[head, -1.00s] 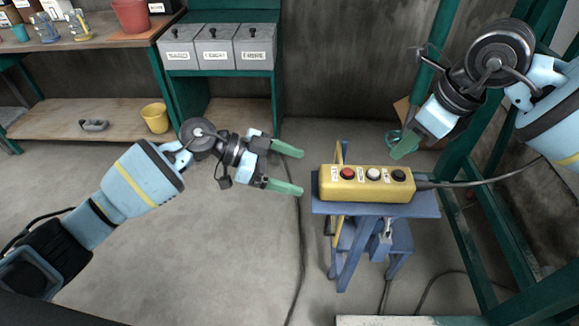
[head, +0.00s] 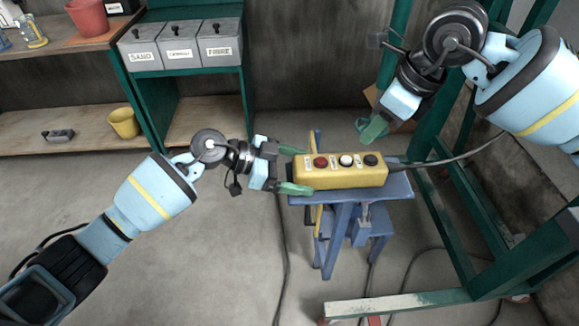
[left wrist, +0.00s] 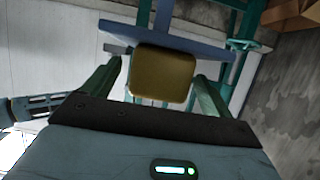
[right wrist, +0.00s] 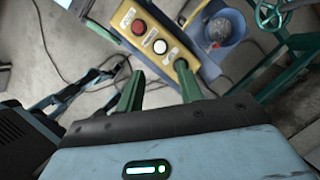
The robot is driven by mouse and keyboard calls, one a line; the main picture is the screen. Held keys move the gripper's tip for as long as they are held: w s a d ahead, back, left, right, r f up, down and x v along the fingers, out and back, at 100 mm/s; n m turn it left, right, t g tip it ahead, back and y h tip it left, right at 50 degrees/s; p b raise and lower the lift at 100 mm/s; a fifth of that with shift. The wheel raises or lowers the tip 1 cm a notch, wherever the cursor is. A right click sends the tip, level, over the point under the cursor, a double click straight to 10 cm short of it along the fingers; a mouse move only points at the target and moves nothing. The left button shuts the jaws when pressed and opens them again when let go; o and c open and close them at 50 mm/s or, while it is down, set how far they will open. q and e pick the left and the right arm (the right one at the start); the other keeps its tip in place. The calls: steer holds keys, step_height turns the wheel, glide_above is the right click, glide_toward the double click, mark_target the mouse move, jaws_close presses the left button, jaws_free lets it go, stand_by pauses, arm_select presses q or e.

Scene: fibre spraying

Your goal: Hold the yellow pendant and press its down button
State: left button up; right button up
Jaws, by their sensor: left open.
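The yellow pendant (head: 335,178) lies on a small blue stand (head: 398,188). Its top carries a red button (head: 320,162), a white button (head: 346,161) and a black button (head: 371,160), with labels beside them. My left gripper (head: 297,170) is open, its green fingers on either side of the pendant's left end. In the left wrist view the pendant's end face (left wrist: 163,74) sits between the fingers, with gaps visible at both sides. My right gripper (head: 373,130) is above and behind the pendant's black-button end. In the right wrist view its fingers (right wrist: 160,78) are apart, one overlapping that end.
A cable (head: 450,158) runs from the pendant's right end. A green frame (head: 490,225) stands close on the right. Grey labelled bins (head: 180,45) and a yellow bucket (head: 124,123) are at the back left. The floor left of the stand is clear.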

arm_select(q)
steer(key=c, duration=1.3)
arm_select(e)
jaws_close()
stand_by(0.9)
